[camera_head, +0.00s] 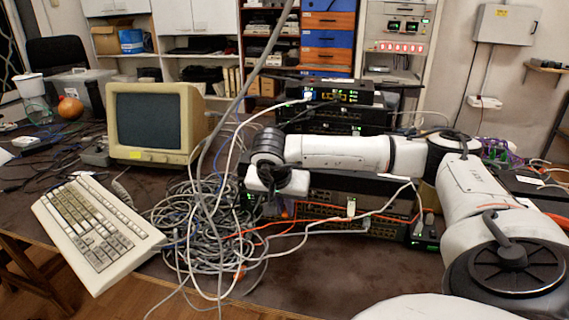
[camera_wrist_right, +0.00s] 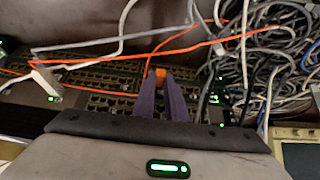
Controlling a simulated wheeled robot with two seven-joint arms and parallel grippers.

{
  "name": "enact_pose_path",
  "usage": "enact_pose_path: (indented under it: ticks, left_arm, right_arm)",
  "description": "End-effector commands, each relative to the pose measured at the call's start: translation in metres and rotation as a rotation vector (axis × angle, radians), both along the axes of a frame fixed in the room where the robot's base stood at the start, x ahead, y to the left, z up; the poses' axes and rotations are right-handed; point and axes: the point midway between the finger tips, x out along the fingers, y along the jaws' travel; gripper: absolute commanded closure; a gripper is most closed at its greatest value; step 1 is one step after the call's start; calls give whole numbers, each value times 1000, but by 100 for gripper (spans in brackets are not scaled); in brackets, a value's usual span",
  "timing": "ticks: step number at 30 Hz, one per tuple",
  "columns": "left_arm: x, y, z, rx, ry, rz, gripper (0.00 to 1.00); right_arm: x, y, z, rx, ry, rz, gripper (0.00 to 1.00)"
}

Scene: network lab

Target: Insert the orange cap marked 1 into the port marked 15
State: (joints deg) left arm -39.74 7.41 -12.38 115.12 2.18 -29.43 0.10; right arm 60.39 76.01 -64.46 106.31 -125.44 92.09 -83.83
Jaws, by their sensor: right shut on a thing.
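My right gripper (camera_head: 286,210) hangs at the front of the stacked network switches (camera_head: 335,213), near their left end. In the right wrist view its two purple fingers (camera_wrist_right: 161,88) are shut on a small orange cap (camera_wrist_right: 160,72) at their tips. The cap is in front of the rows of dark ports (camera_wrist_right: 112,76); I cannot tell whether it touches a port. The numbers on the cap and ports are too small to read, so port 15 cannot be picked out. My left gripper is in neither view.
A tangle of grey cables (camera_head: 205,235) lies left of the switches. An orange cable (camera_wrist_right: 200,45) and white cables cross near the ports. A beige monitor (camera_head: 155,120) and keyboard (camera_head: 95,232) stand further left. The table front (camera_head: 335,270) is mostly clear.

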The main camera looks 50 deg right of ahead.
Motion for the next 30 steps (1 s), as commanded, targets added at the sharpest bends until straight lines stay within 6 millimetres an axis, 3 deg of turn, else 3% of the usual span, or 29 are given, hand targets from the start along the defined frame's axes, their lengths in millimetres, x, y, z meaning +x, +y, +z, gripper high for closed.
enact_pose_path:
  ticks: [26,27,30]
  left_arm:
    - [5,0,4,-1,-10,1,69]
    - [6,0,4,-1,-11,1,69]
    - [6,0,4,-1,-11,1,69]
  right_arm:
    - [3,-6,0,0,0,0,100]
    - [3,-6,0,0,-1,0,86]
    - [3,-6,0,0,0,0,69]
